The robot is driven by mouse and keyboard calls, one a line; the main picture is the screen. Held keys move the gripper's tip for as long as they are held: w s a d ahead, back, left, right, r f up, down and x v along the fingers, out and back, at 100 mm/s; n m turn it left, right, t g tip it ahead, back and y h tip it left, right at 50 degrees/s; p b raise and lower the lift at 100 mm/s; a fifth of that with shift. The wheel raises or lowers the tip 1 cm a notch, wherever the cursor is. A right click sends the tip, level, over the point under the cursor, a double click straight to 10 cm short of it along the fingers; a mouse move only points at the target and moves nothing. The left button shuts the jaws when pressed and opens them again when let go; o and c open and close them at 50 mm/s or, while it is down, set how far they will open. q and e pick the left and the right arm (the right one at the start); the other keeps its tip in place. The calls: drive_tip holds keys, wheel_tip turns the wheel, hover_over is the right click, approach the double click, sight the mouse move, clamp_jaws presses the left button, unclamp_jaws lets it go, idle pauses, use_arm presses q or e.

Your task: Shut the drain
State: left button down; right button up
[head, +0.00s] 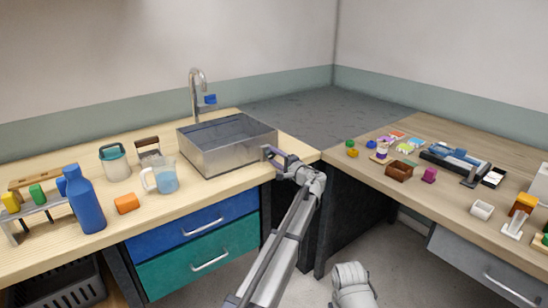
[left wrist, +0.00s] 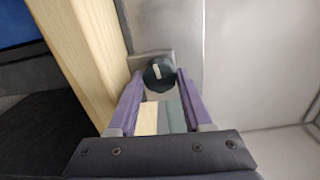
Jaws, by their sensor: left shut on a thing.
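The steel sink (head: 215,162) stands on the wooden counter. Its tap (head: 196,85) with a blue handle (head: 210,99) rises behind it. My left gripper (head: 272,154) is at the sink's right front corner. In the left wrist view, a round dark knob (left wrist: 159,73) with a white mark sits on a grey plate at the sink's outer wall. The two purple fingers are closed on either side of this knob. The drain opening itself is hidden by the sink walls. The knob is hidden behind the gripper in the head view. My right gripper is out of view.
A clear jug (head: 165,178), a lidded jar (head: 115,164), an orange block (head: 127,204) and a blue bottle (head: 85,205) stand left of the sink. Drawers (head: 205,222) lie below the counter. A right-hand table (head: 440,195) holds many small objects.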

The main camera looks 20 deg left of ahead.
use_arm(q)
drive_tip(key=shift+m, duration=0.7)
drive_tip(key=shift+c, duration=1.6)
unclamp_jaws()
